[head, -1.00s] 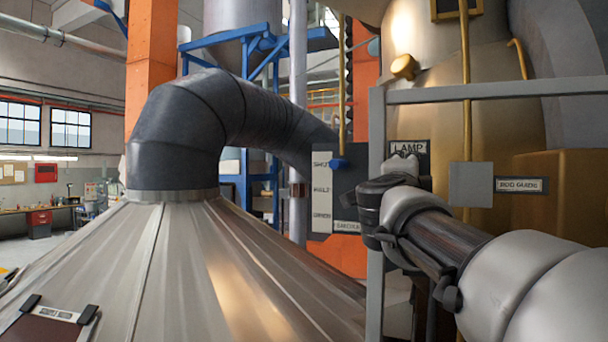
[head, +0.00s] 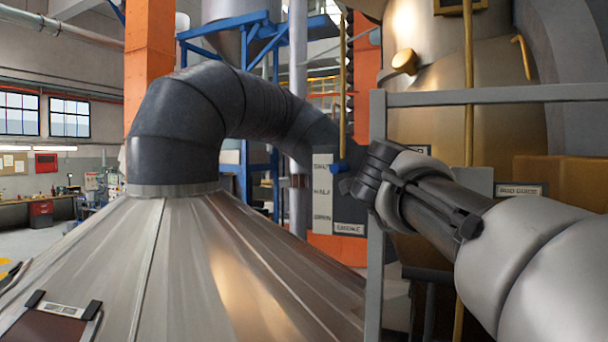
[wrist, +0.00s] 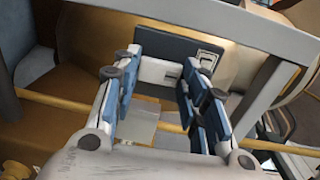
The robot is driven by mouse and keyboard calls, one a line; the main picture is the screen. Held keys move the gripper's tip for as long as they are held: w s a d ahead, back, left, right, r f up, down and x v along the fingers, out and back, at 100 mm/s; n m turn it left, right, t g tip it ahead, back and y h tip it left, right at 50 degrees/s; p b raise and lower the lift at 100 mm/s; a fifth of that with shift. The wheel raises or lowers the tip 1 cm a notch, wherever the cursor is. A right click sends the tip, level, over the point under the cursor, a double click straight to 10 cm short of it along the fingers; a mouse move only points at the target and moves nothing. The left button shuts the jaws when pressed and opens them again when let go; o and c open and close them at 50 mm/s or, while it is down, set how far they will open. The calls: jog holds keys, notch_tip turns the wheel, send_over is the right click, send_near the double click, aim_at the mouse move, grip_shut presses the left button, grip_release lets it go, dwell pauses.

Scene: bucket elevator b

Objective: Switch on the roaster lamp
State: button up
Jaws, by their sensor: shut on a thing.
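The fingers stand apart on either side of the switch. I cannot see whether the lamp is lit.
A grey frame post (head: 377,270) and rail (head: 490,93) stand close to my arm. A brass pipe (head: 468,60) runs upright behind my arm.

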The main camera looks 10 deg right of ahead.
jog(key=o, duration=1.1)
jog(key=shift+c, duration=0.2)
jog(key=v, duration=1.2)
